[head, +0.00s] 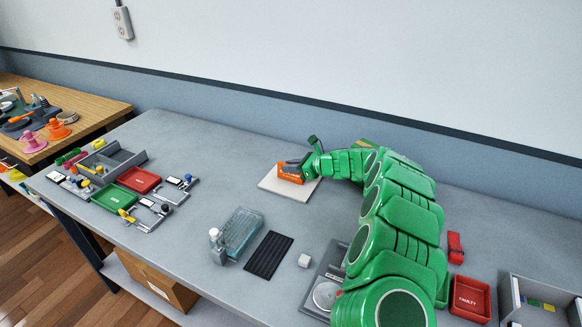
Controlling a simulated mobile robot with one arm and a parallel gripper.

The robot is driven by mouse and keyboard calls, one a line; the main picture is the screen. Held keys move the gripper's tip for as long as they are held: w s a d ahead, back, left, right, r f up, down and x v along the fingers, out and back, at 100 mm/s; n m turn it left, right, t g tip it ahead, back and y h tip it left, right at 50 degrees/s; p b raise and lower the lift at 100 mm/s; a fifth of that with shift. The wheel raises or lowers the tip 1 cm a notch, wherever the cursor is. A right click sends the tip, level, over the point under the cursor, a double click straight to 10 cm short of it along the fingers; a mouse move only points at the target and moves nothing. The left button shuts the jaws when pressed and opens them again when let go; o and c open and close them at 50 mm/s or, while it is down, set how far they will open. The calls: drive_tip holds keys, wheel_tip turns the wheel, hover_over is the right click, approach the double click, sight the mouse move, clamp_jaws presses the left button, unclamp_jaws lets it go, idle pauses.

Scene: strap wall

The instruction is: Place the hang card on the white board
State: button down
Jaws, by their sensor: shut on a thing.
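The white board (268,182) lies flat on the grey table, left of my arm's end. An orange item (288,177), which looks to be the hang card, is at the upper middle of the board. My gripper (297,167) is shut on it, coming in from the right. The item is low over the board; whether it touches the surface is too small to tell. The gripper and arm partly hide the item and the board's upper right edge.
Green (113,198) and red (138,180) trays are at the left. A red "FAULTY" tray (471,299) is at the right. The table left of the board is clear.

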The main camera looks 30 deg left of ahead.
drive_tip(key=shift+f, duration=0.1)
drive_tip(key=c, duration=1.1)
unclamp_jaws()
drive_tip(key=shift+o, duration=0.2)
drive_tip(key=shift+d+r, duration=0.35)
drive_tip(key=shift+d, duration=0.05)
drive_tip(key=v, duration=1.1)
drive_tip(key=shift+s+r, duration=0.1)
